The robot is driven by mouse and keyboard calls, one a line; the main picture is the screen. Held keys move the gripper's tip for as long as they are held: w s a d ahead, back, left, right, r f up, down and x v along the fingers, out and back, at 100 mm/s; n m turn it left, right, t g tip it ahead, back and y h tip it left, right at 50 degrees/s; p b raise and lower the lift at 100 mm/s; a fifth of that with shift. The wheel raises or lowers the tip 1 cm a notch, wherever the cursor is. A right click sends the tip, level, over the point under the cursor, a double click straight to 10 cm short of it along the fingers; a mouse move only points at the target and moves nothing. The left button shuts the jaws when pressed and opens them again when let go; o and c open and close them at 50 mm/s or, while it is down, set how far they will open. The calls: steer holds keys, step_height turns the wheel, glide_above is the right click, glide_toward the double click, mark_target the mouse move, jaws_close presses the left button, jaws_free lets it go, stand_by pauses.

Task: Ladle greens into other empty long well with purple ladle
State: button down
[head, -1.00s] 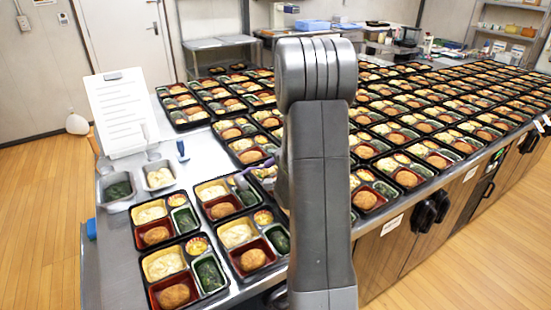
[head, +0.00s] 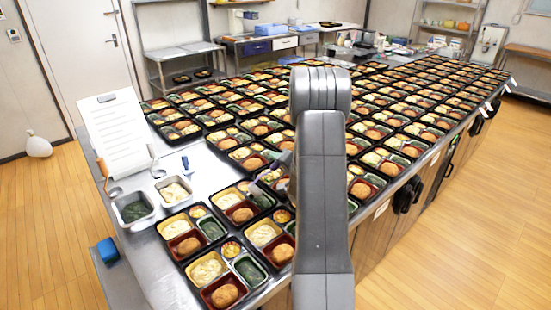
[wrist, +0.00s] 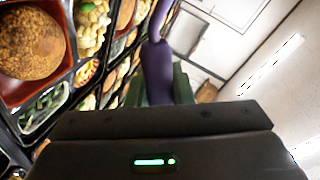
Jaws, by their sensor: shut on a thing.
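My gripper (wrist: 160,95) is shut on the handle of the purple ladle (wrist: 157,70) in the wrist view. In the head view my arm hides the gripper, and a small purplish part of the ladle (head: 258,188) shows left of the arm, above the trays. Its bowl and contents cannot be made out. A metal pan of dark greens (head: 133,210) stands at the left of the counter. In the nearest tray (head: 208,296), the long green well (head: 250,270) holds greens. In the wrist view, a long well (wrist: 42,108) beside a brown patty also holds greens.
A second metal pan (head: 174,190) holds pale food, with a blue-handled utensil (head: 185,164) behind it. A white sheet on a stand (head: 115,128) is at the back left. Many filled trays crowd the counter. Bare counter shows at the near left.

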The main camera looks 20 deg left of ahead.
steer(key=shift+s+r+b, duration=0.15)
steer(key=shift+s+b, duration=0.05)
steer(key=shift+b, duration=0.1)
steer(key=s+a+r+n+t+b, duration=0.3)
steer(key=s+a+r+n+b, duration=0.3)
steer(key=s+r+n+b, duration=0.4)
steer(key=shift+r+t+b, duration=0.25)
steer(key=shift+t+b, duration=0.05)
steer(key=shift+b, duration=2.8)
